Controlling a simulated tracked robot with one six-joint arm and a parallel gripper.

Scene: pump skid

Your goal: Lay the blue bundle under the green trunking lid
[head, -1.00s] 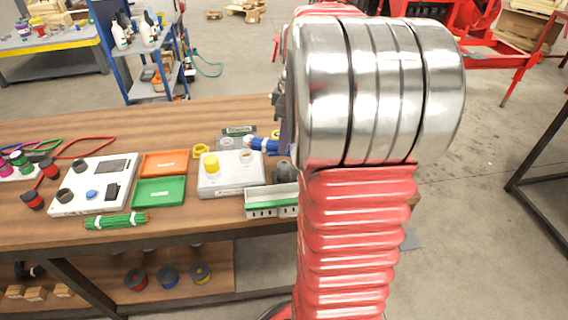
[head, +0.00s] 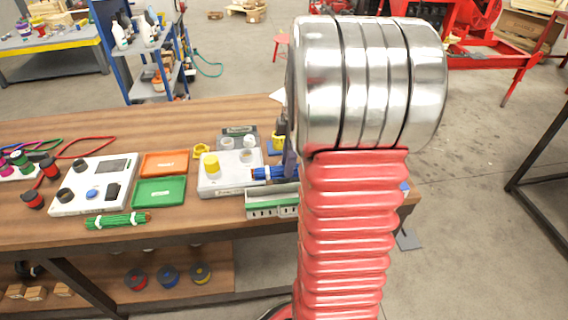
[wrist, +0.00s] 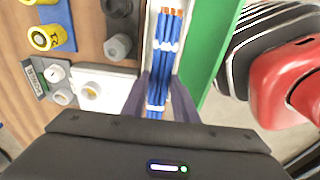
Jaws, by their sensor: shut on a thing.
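My gripper (wrist: 160,88) is shut on the blue bundle (wrist: 164,40), a set of blue wires with white ties and copper ends. In the wrist view the bundle lines up with the pale trunking channel (wrist: 150,28), and the green lid (wrist: 207,38) stands open along the channel's right side. In the head view the bundle (head: 264,173) shows just above the slotted grey trunking (head: 268,211) near the bench's front edge. Whether it touches the channel floor I cannot tell. My arm hides the right end of the trunking and most of the gripper.
A green wire bundle (head: 118,220), green tray (head: 160,191) and orange tray (head: 164,164) lie farther left.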

